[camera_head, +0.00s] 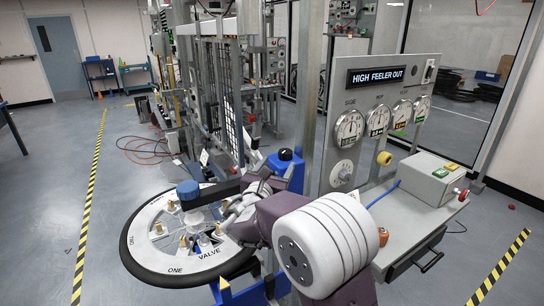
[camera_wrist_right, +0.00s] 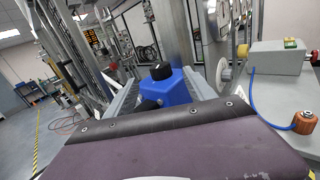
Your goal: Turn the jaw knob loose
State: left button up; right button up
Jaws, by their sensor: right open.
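A second, black-topped knob (camera_wrist_right: 161,71) stands on a blue block (camera_wrist_right: 168,92) in the right wrist view; the block also shows behind my arm in the head view (camera_head: 285,166). I cannot tell which is the jaw knob. My left gripper is not in view.
The black-rimmed wheel (camera_head: 134,262) lies flat, labelled ONE and VALVE. Open floor lies left.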

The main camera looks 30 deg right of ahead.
aim_at(284, 154)
jog(key=p+x, duration=0.1)
jog(key=x, duration=0.7)
jog(key=shift+w+f, duration=0.1)
jog(key=shift+f, duration=0.05)
jog(key=shift+w+d, duration=0.2)
jog(key=shift+d, duration=0.1)
jog(key=shift+a, duration=0.1)
